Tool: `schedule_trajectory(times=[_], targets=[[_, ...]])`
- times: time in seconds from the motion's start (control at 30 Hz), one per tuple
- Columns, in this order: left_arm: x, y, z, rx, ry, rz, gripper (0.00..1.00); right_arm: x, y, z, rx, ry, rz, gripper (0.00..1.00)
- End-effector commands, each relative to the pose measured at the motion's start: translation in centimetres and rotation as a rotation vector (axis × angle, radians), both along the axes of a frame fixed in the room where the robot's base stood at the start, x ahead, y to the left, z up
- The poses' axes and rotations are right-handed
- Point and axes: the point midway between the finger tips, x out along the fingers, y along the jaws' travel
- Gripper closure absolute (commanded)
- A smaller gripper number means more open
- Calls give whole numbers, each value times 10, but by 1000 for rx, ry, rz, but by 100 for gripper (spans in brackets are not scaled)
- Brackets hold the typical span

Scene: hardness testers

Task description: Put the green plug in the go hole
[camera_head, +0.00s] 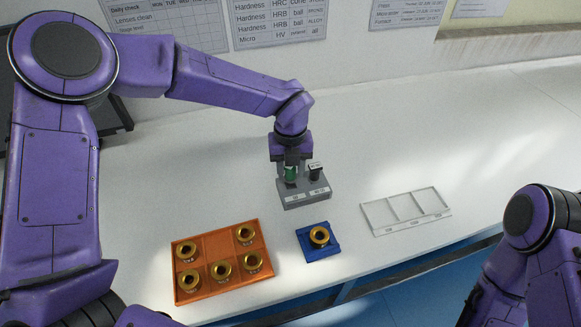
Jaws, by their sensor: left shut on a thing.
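My left gripper (291,167) is shut on the green plug (291,173) at the grey block (304,192). The plug is upright, over or in the left part of the block; I cannot tell whether its lower end touches it. A second plug with a black-and-white top (315,171) stands in the right part of the block. The block has two small white labels on its front, too small to read. A blue fixture (322,253) in front of it bears a brass ring (319,235) with a dark hole. My right gripper is out of view.
An orange tray (205,243) at the front left holds several brass rings (221,270). An empty white tray (408,220) with three compartments lies to the right. The white bench (400,130) is clear behind. Its front edge runs just below the trays.

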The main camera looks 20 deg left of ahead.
Motion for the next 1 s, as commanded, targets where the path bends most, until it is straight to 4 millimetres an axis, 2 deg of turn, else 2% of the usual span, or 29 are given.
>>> schedule_trajectory(times=[0.87, 0.9, 0.97, 1.0], targets=[[0, 0, -28, 0, 1, 0, 97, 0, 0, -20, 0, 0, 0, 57], [0, 0, -27, 0, 0, 0, 50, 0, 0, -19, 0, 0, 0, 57], [0, 0, -26, 0, 0, 0, 30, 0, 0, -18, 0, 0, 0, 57], [0, 0, -26, 0, 0, 0, 30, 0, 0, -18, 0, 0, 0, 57]])
